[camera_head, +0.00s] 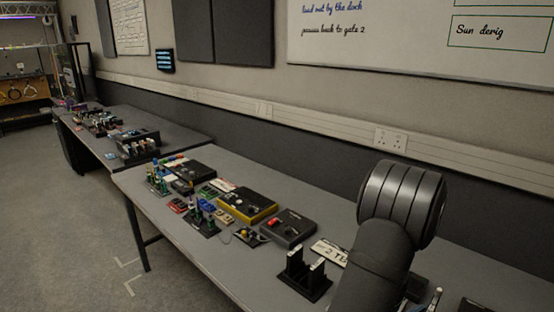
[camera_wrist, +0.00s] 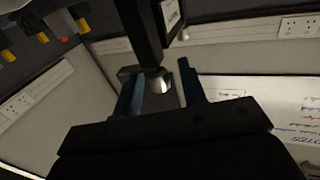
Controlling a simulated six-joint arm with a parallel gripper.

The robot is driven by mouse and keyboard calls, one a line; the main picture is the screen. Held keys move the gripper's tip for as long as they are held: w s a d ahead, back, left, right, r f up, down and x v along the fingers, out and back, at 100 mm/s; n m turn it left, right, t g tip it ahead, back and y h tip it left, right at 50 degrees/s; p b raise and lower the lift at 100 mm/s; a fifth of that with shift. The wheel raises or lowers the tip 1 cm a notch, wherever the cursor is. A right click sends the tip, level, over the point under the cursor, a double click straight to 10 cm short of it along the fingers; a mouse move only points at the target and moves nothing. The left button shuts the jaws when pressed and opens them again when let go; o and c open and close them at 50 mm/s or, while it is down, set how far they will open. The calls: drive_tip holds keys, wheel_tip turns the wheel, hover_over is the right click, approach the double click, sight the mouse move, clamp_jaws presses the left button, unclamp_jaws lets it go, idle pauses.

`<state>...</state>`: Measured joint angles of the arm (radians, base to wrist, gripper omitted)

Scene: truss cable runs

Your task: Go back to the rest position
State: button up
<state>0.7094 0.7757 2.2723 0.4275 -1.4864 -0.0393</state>
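My gripper (camera_wrist: 160,92) shows in the wrist view with its two dark blue-grey fingers apart. A dark post with a short pale metal end (camera_wrist: 161,80) appears between or behind the fingers. I cannot tell its distance, and I see no finger clearly closed on it. In the head view my arm rises at the lower right, over the near end of the table, and hides part of it. My gripper cannot be made out there.
The long grey table (camera_head: 190,222) holds a black two-post stand (camera_head: 304,276), a white lettered plate (camera_head: 329,252), a dark box with a red button (camera_head: 288,229) and a yellow-edged box (camera_head: 247,205). A wall with a whiteboard (camera_head: 420,38) runs behind. The floor at left is clear.

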drive_tip(key=shift+n+t+y, duration=0.7)
drive_tip(key=shift+n+t, duration=0.2)
drive_tip(key=shift+t, duration=0.3)
drive_tip(key=shift+t, duration=0.3)
